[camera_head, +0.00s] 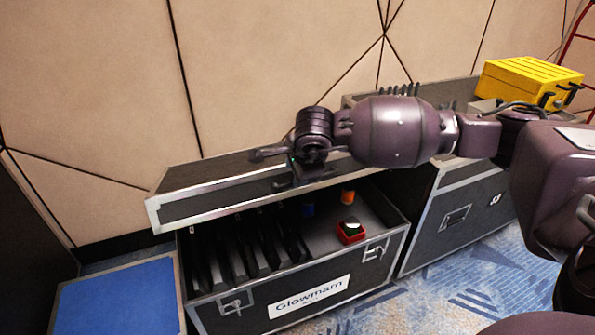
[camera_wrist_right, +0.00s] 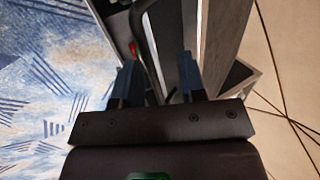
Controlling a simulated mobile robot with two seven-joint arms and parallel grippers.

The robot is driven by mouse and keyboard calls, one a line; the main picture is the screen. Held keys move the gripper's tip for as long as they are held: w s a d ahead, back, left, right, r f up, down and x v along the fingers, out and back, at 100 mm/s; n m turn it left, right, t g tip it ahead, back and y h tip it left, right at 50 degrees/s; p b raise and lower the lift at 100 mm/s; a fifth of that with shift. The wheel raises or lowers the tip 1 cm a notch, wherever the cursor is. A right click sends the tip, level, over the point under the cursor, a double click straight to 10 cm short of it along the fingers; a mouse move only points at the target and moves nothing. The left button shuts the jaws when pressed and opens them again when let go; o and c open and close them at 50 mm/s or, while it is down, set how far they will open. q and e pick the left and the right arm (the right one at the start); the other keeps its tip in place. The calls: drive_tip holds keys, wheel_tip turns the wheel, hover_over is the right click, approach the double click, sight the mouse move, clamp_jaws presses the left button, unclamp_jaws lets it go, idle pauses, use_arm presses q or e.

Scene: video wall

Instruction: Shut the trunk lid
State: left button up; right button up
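The trunk (camera_head: 255,288) is a black case with metal edges and a "Glowmarn" label. Its lid (camera_head: 200,203) is partly lowered, tilted over the trunk, with a gap at the front. Inside are dark upright dividers, a red box (camera_head: 351,232) with something green, an orange item (camera_head: 347,196) and a blue item (camera_head: 308,209). My right gripper (camera_head: 270,170) is at the lid's front edge, fingers apart. In the right wrist view the gripper (camera_wrist_right: 160,78) is open, with the lid's pale edge (camera_wrist_right: 224,45) beside the right finger. Contact is unclear. My left gripper is not visible.
A second black case (camera_head: 440,235) stands to the right, with a yellow toolbox (camera_head: 530,82) near it. A blue-topped box (camera_head: 120,300) is at the lower left. A panelled wall (camera_head: 90,80) is behind. Patterned blue carpet (camera_head: 465,295) is free in front.

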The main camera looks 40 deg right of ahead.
drive_tip(key=p+v, duration=0.2)
drive_tip(key=v, duration=0.8)
drive_tip(key=shift+p, duration=0.3)
drive_tip(key=shift+s+r, duration=0.1)
drive_tip(key=shift+r, duration=0.05)
